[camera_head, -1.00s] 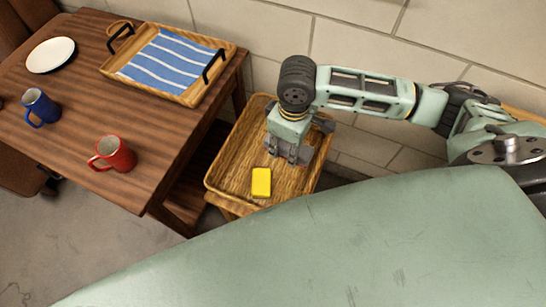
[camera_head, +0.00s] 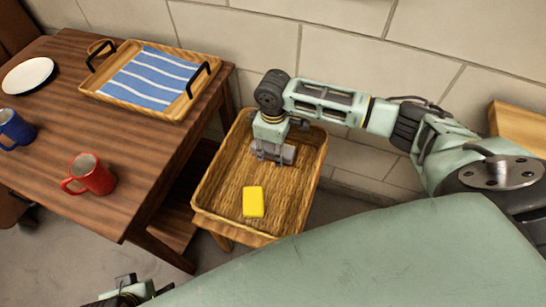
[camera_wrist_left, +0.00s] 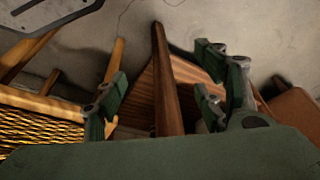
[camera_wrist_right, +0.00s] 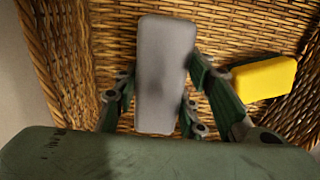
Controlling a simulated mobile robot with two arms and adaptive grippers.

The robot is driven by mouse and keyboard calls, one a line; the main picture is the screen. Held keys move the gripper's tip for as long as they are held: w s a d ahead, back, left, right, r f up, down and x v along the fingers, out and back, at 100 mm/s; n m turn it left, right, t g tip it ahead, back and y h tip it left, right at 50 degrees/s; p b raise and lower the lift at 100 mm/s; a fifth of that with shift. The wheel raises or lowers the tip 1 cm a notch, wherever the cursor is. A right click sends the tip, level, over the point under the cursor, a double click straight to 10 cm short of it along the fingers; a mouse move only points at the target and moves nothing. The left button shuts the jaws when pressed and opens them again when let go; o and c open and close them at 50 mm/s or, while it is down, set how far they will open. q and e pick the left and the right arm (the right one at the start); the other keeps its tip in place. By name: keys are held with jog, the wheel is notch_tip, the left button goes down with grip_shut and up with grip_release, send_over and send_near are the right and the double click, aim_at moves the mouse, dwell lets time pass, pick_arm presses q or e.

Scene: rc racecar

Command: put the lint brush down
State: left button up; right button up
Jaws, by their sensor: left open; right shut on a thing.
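The lint brush appears to be the grey block (camera_wrist_right: 165,75) between the fingers of my right gripper (camera_wrist_right: 160,105). In the head view, the grey brush (camera_head: 287,154) is partly hidden by my right gripper (camera_head: 270,155). My right gripper is shut on it, inside the far part of the woven basket (camera_head: 223,185). I cannot tell whether the brush touches the basket floor. My left gripper (camera_wrist_left: 165,95) is open and empty, over the floor near the wooden furniture. Part of it shows at the bottom left of the head view (camera_head: 130,292).
A yellow sponge (camera_head: 253,201) lies in the near part of the basket, beside the brush. The wooden table (camera_head: 110,215) at left holds a red mug (camera_head: 92,176), a blue mug (camera_head: 15,129), a white plate (camera_head: 28,75) and a tray (camera_head: 190,103). A wall stands behind.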

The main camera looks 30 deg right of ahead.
aim_at(273, 145)
jog(key=shift+w+d+f, duration=0.1)
jog(key=shift+w+f, duration=0.2)
jog(key=shift+w, duration=0.05)
pick_arm(q)
jog(key=shift+b+v, duration=0.75)
jog(key=shift+v, duration=1.4)
pick_arm(e)
jog(key=shift+f, duration=1.9)
pick_arm(q)
jog(key=shift+a, duration=0.1)
pick_arm(e)
jog(key=shift+f, duration=0.15)
jog(key=o, duration=1.2)
notch_tip(273, 145, up, 5)
jog(key=shift+f+p, duration=0.2)
jog(key=shift+p, duration=0.55)
pick_arm(q)
jog(key=s+p+x, duration=0.1)
jog(key=p+x, duration=0.1)
jog(key=x, duration=0.8)
jog(key=shift+s+f, duration=0.2)
jog(key=shift+f, duration=0.15)
pick_arm(e)
notch_tip(273, 145, up, 8)
jog(key=shift+f, duration=0.15)
